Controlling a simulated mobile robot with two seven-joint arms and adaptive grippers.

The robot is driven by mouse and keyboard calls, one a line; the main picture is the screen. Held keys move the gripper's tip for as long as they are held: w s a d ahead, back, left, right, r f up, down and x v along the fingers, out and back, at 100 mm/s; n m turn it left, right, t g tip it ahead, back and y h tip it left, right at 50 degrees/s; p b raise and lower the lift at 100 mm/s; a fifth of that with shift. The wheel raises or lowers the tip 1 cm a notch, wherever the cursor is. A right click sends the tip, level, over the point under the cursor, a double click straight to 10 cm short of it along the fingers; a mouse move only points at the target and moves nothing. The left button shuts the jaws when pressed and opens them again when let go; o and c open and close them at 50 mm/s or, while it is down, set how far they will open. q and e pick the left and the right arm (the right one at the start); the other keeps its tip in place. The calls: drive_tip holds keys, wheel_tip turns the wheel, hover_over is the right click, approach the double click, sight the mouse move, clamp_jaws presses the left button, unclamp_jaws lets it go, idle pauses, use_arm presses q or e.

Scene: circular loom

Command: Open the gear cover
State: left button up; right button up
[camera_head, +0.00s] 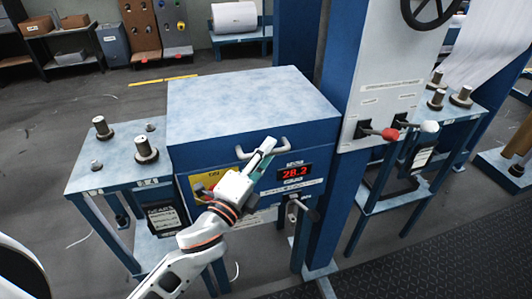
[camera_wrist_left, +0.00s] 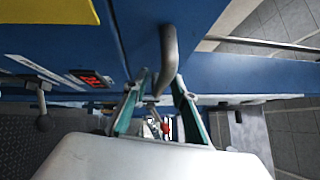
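The gear cover (camera_head: 250,98) is a blue box lid with a pale, worn top, and it looks closed. Its light grey bar handle (camera_head: 248,150) is on the front face, and the handle also shows in the left wrist view (camera_wrist_left: 168,52). My left gripper (camera_head: 266,147) is at the handle's right part. In the left wrist view its two green fingers stand apart, with the handle between or just beyond the tips; contact cannot be made out. My right gripper is in neither view.
A red display (camera_head: 292,174) and a yellow label (camera_head: 203,185) sit below the handle. A side table with metal posts (camera_head: 118,160) stands left. A blue column (camera_head: 345,150) with red and white levers rises right.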

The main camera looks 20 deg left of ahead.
use_arm(q)
clamp_jaws()
